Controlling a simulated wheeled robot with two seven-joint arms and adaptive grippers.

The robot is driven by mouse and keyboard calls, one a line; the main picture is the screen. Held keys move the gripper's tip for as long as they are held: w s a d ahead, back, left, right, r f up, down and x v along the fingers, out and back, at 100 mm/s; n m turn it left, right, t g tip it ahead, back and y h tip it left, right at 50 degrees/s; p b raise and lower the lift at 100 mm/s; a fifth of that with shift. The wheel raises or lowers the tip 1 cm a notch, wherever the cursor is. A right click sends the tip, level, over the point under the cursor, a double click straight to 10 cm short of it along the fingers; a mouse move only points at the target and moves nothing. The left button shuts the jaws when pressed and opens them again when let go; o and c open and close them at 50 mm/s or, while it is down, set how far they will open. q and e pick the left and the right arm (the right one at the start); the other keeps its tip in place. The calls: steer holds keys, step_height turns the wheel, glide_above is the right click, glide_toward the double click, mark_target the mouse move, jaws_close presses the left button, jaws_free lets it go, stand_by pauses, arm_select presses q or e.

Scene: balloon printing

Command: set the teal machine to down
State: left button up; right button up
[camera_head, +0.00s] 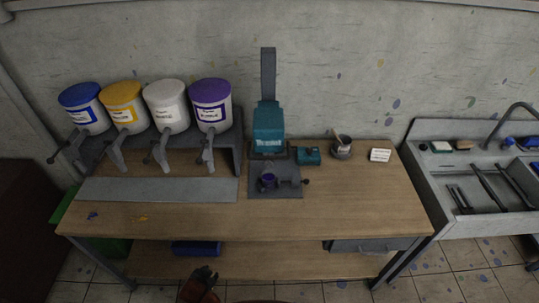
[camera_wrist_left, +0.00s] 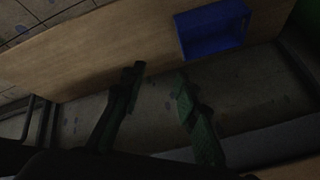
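The teal machine (camera_head: 268,125) stands upright near the back of the wooden table, right of the paint buckets. A tall grey column (camera_head: 268,72) rises from its teal head. Below is a dark base plate (camera_head: 287,190) with a small purple-topped round part (camera_head: 268,180) and a side knob. A red and dark part of my arm shows at the bottom of the head view, well below and in front of the machine. My left gripper (camera_wrist_left: 158,72) shows two dark fingers apart with nothing between them.
Blue, yellow, white and purple buckets (camera_head: 211,104) sit on a dispenser rack at left. A small teal box (camera_head: 308,156), a cup (camera_head: 342,147) and a white block (camera_head: 380,155) stand right of the machine. A blue bin (camera_wrist_left: 212,30) lies below the tabletop. The front right tabletop is clear.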

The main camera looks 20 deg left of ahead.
mark_target(270, 157)
arm_select(q)
steer(key=w+a+r+t+p, duration=0.1)
steer(key=w+r, duration=0.1)
steer(key=r, duration=0.7)
steer(key=w+r+t, duration=0.1)
steer(key=w+r, duration=0.2)
steer(key=r, duration=0.5)
steer(key=w+d+r+m+t, duration=0.2)
steer(key=w+r+m+t, duration=0.4)
steer(key=w+r, duration=0.65)
steer(key=shift+w+d+r+m+t+h+p, duration=0.45)
steer(key=shift+w+d+r+m+h, duration=1.5)
steer(key=shift+w+d+r+m, duration=0.65)
steer(key=shift+w+d+r+m+t+h+p, duration=0.4)
steer(key=shift+w+d+r+m+h, duration=1.6)
steer(key=shift+d+r+m, duration=1)
steer(key=shift+w+d+r+m+t+h+p, duration=0.4)
steer(key=shift+w+d+r+m+h, duration=1.45)
steer(key=shift+w+d+r+m, duration=0.95)
steer(key=shift+s+d+f+n, duration=0.25)
steer(key=shift+s+n, duration=0.05)
steer(key=shift+s, duration=0.05)
steer(key=shift+c, duration=0.4)
jaws_close()
